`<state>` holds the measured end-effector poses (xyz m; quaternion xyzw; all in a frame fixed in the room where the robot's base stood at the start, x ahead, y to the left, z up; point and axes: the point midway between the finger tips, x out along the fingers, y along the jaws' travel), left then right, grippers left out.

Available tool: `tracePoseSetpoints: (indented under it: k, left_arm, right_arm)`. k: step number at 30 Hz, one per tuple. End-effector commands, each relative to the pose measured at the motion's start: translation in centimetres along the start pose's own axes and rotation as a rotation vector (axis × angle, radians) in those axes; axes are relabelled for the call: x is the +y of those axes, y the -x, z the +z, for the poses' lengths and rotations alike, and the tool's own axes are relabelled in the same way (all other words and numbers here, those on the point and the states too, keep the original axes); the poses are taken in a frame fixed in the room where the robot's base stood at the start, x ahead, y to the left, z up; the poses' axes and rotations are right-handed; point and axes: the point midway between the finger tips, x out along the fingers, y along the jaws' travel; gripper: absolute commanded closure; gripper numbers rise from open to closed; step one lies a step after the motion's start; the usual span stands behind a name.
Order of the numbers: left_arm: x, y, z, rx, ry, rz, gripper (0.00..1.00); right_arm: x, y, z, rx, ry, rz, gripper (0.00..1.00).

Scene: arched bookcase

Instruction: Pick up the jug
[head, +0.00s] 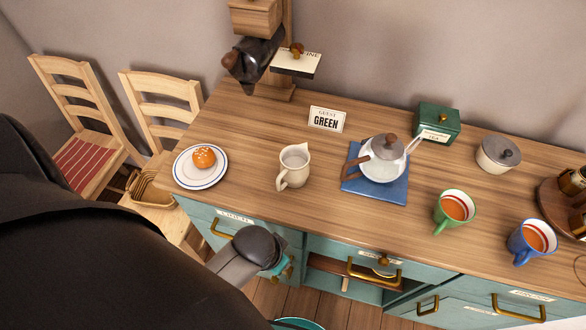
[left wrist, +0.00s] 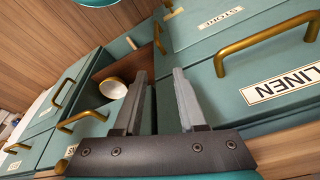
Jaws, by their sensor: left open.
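The jug (head: 294,166) is cream, small and upright on the wooden countertop (head: 240,130), left of the middle in the head view. Its handle is toward the front left. My left gripper (head: 280,266) is low in front of the cabinet, nearer to me than the jug and below the countertop edge. Its fingers are hard to make out there. In the left wrist view its two fingers (left wrist: 162,88) are apart with nothing between them, facing the cabinet drawers. The jug does not show in that view. My right gripper is not in view.
A plate (head: 180,180) with an orange bun stands left of the jug. A green mug (head: 442,214) and a blue mug (head: 524,245) are further right. Brass handles (left wrist: 265,42) stick out from the drawers.

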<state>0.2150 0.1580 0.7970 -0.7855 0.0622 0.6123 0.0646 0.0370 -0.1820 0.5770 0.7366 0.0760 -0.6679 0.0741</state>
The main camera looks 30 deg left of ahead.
Motion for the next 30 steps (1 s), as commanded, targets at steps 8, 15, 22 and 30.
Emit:
tracePoseSetpoints:
  k: [8,15,22,30]
  left_arm:
    - [-0.4,8.7,-2.5,0.044,0.006,-0.008,0.60]
    - [-0.6,14.3,-2.9,0.069,0.009,-0.012,0.60]
    - [2.2,14.5,-8.0,0.140,-0.186,0.098,0.60]
    - [4.7,16.1,-13.2,0.179,-0.503,0.196,0.60]
  right_arm:
    - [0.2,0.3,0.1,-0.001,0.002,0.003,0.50]
    - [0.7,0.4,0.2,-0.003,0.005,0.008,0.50]
    - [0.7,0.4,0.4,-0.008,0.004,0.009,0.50]
    - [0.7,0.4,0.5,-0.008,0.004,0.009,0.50]
